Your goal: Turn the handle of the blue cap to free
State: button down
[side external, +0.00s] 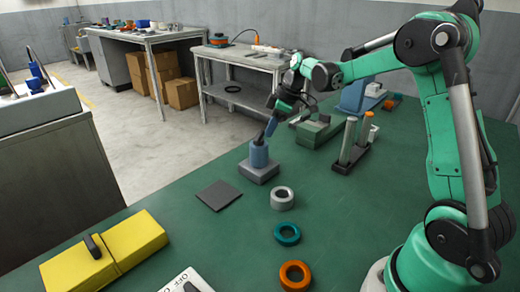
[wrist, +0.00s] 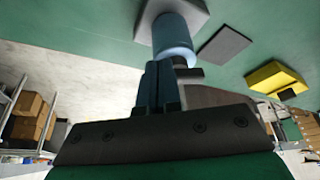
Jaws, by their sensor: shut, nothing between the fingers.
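The blue cap (side external: 259,155) is a light blue cylinder upright on a grey square base (side external: 253,174) on the green table. In the wrist view the cap (wrist: 173,36) and its base (wrist: 194,9) are at the top, and a dark grey handle (wrist: 190,74) sticks out at the cap's near end. My gripper (side external: 264,139) is at the top of the cap. Its blue fingers (wrist: 158,68) are together, with nothing seen between them, beside the handle. I cannot tell whether they touch it. The handle is hard to make out in the side view.
A dark square plate (side external: 219,195) lies front left of the base. A grey ring (side external: 282,204), a teal ring (side external: 288,240) and an orange ring (side external: 295,281) lie in front. A yellow case (side external: 135,240) is front left. A stand with posts (side external: 350,152) is right. Open tabletop lies between.

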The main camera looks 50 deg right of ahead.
jog(key=shift+w+d+n+g+y, duration=0.1)
jog(key=shift+w+n+g+y, duration=0.25)
jog(key=shift+n, duration=0.85)
jog(key=shift+w+d+n+g+y, duration=0.1)
jog(key=shift+w+n+g+y, duration=0.2)
jog(key=shift+n, duration=0.9)
jog(key=shift+w+a+n+g, duration=0.1)
jog(key=shift+w+n+g, duration=0.2)
jog(key=shift+n, duration=0.5)
jog(key=shift+w+n+g, duration=0.15)
jog(key=shift+n+g, duration=0.2)
jog(key=shift+n, duration=0.45)
jog(key=shift+w, duration=0.2)
dwell(0.5)
jog(key=shift+a, duration=0.15)
jog(key=shift+s+a, duration=0.35)
jog(key=shift+a, duration=0.2)
jog(key=shift+w+v, duration=0.25)
jog(key=shift+v, duration=2.4)
jog(key=s+a+r+m+t+h, duration=0.2)
jog(key=s+a+r+m+h, duration=0.15)
jog(key=s+a+m, duration=0.45)
jog(key=s+a+f+m+t, duration=0.4)
jog(key=s+a+f+m, duration=0.1)
jog(key=s+a+m, duration=0.1)
jog(key=shift+s+a+m, duration=0.25)
jog(key=shift+s+m, duration=0.35)
jog(key=shift+s, duration=0.25)
